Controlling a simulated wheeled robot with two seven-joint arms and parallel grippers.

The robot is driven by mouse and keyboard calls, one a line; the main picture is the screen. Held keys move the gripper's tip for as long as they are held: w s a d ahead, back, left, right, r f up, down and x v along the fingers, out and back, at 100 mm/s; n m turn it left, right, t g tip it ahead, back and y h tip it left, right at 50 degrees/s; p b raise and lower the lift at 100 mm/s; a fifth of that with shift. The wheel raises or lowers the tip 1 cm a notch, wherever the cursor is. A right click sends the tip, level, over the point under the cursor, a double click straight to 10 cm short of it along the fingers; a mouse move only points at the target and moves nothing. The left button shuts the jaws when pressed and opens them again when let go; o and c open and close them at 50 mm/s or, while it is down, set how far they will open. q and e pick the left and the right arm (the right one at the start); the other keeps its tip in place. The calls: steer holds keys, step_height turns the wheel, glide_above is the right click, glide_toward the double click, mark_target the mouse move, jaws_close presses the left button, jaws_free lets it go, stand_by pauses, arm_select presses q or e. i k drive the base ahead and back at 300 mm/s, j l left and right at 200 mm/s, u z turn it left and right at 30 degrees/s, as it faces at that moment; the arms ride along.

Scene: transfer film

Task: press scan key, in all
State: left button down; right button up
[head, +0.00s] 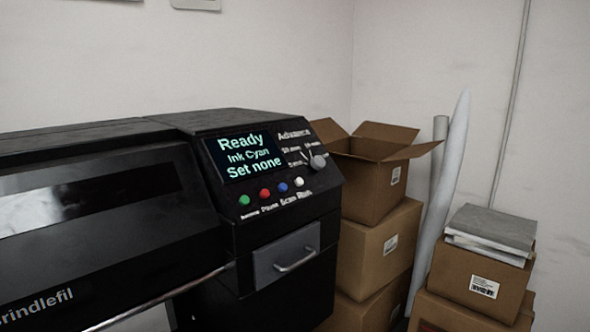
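The black printer's control panel (225,196) shows in the head view, left of centre. Its screen (243,158) reads "Ready", "Ink Cyan", "Set none". Below the screen is a row of keys: green (244,200), red (265,193), blue (283,187) and white (299,182). The label "Scan" sits under the blue key, "Pause" under the red one and "Run" under the white one. The label under the green key is too small to read surely. A grey knob (318,162) marked "Advance" is right of the screen. Neither gripper shows.
A grey drawer (286,256) with a bar handle is below the keys. The printer's wide body (90,255) fills the left. Stacked cardboard boxes (378,248), an open one (372,190) on top, stand to the right, with white rolls (447,180) and another box (482,283) beyond.

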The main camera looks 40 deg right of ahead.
mark_target(282, 187)
steer(key=i+l, duration=0.1)
steer(key=l, duration=1.2)
steer(key=i+l, duration=0.15)
steer(key=l, duration=0.45)
